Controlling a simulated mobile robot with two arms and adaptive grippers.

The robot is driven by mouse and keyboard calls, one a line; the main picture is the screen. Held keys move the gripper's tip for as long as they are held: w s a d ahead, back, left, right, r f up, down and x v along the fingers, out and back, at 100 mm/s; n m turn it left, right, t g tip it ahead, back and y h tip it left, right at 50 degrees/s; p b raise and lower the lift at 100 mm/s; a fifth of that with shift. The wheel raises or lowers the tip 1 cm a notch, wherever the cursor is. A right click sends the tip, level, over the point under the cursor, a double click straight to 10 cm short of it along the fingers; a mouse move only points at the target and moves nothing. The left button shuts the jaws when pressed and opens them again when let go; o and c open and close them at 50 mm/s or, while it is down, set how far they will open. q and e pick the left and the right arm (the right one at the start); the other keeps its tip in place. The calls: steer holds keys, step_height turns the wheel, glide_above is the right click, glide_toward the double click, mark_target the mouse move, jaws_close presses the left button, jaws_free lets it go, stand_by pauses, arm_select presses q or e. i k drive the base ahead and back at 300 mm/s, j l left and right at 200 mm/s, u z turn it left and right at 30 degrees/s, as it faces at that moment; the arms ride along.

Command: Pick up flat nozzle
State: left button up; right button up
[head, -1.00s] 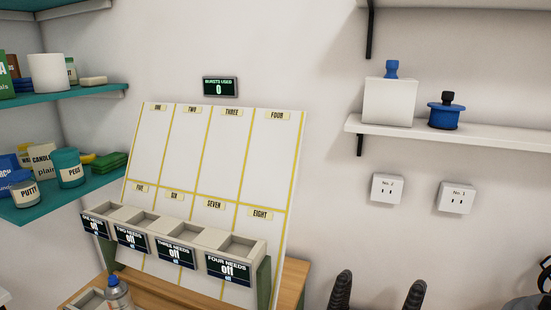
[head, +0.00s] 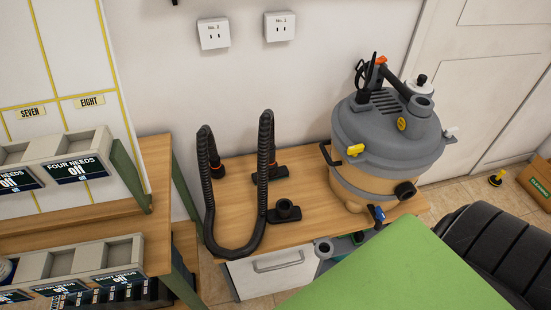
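Two black nozzle-like pieces with flat bases are on the wooden cabinet top. One, a short tube on a flat base (head: 285,211), stands near the front edge. The other, a wider flat foot (head: 270,174), lies behind it beside an orange-ringed end of the black hose. I cannot tell for sure which is the flat nozzle. The ribbed black hose (head: 208,220) forms a tall U at the left of the cabinet top, partly in front of these pieces. Neither of my grippers is in view.
A grey-lidded vacuum drum (head: 385,140) stands on the cabinet's right side. A green panel (head: 400,272) fills the lower right foreground, next to a black ribbed seat-like shape (head: 500,240). A bin rack (head: 70,165) stands left. Two wall sockets (head: 214,33) are above.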

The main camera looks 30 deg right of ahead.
mark_target(285, 212)
steer(key=z, duration=1.1)
